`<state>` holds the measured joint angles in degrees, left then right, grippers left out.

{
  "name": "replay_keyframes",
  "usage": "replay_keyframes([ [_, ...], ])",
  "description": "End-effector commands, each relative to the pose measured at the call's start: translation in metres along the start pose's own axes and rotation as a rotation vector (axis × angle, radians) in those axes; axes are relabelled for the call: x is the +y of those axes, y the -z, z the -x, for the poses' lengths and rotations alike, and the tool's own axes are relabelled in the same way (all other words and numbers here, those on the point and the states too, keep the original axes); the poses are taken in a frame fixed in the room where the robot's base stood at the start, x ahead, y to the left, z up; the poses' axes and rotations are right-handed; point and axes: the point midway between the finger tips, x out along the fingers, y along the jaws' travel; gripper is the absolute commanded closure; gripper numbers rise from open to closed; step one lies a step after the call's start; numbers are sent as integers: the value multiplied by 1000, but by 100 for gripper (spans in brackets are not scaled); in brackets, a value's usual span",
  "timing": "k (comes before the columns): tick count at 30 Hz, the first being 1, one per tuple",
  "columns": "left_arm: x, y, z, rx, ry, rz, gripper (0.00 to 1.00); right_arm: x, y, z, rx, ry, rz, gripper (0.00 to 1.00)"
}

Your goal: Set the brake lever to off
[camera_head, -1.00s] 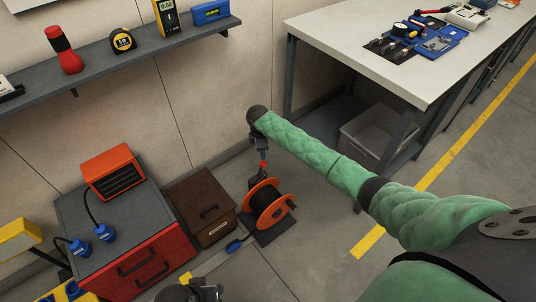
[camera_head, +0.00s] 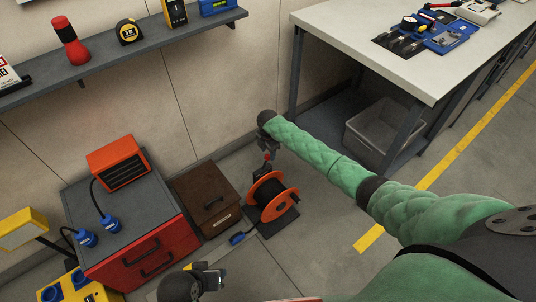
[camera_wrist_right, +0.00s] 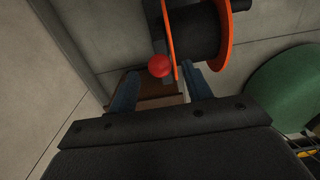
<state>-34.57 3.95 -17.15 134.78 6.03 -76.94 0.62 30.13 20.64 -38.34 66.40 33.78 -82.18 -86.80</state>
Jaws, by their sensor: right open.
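The cable reel (camera_head: 259,190) has orange flanges and a dark drum, and stands on the floor beside a brown box. The brake lever's red knob (camera_head: 267,156) shows small at the reel's top; the wrist view shows it as a red ball (camera_wrist_right: 159,66) beside the orange flange. My right gripper (camera_head: 266,163) is at the reel's top. In the wrist view its two blue-grey fingers (camera_wrist_right: 160,86) are apart, one to each side of the knob's line, with nothing between them gripped. The lever's arm is mostly hidden. My left gripper (camera_head: 216,278) is at the bottom, away from the reel; its fingers are unclear.
A brown box (camera_head: 205,198) and a red drawer cabinet (camera_head: 150,251) stand left of the reel. A blue plug (camera_head: 238,238) lies on the floor in front. A workbench (camera_head: 405,62) with a grey bin (camera_head: 382,136) below is at right. The floor right of the reel is clear.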

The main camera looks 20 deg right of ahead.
Motion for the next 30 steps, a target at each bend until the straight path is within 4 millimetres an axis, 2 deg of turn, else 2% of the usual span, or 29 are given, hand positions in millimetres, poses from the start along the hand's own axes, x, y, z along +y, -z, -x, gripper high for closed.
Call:
replay_keyframes([
  [6,0,0,1,-3,2,0,64,0,0,-19,0,0,-2,50],
  [16,0,-2,1,-6,2,0,64,0,0,-23,0,0,-1,50],
  [17,0,-2,1,-6,2,0,64,0,0,-23,-1,0,-1,54],
  [24,0,-1,1,-5,2,0,64,0,0,-22,-1,0,-1,100],
  [30,0,0,3,-5,3,0,64,0,0,-22,-6,0,-1,100],
])
